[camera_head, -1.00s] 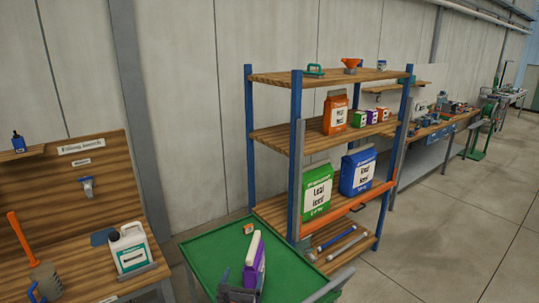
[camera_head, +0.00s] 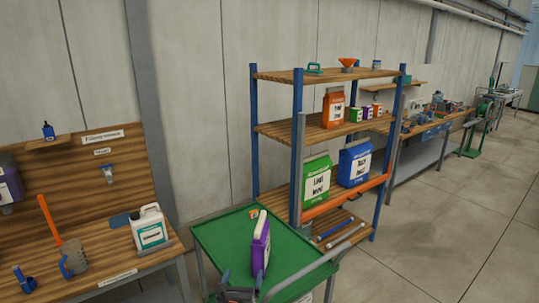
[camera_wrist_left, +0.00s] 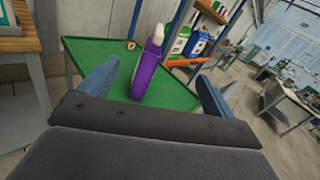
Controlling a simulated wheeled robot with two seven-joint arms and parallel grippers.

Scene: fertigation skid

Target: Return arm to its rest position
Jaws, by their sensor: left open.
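My left gripper (camera_head: 242,278) is at the bottom edge of the head view, over the near end of a green cart top (camera_head: 215,236). It is open and empty. A purple bottle (camera_head: 261,245) with a pale top stands on the cart, beyond the gripper. In the left wrist view the purple bottle (camera_wrist_left: 147,70) shows past the two spread fingers of the left gripper (camera_wrist_left: 155,90), apart from them. My right gripper is in neither view.
A wooden bench (camera_head: 110,262) with a white jug (camera_head: 149,228) and a grey mug (camera_head: 73,258) stands left. A blue-post shelf (camera_head: 285,196) with green and blue bags stands behind the cart. A small orange item (camera_head: 253,212) lies on the cart. Open floor (camera_head: 440,235) lies right.

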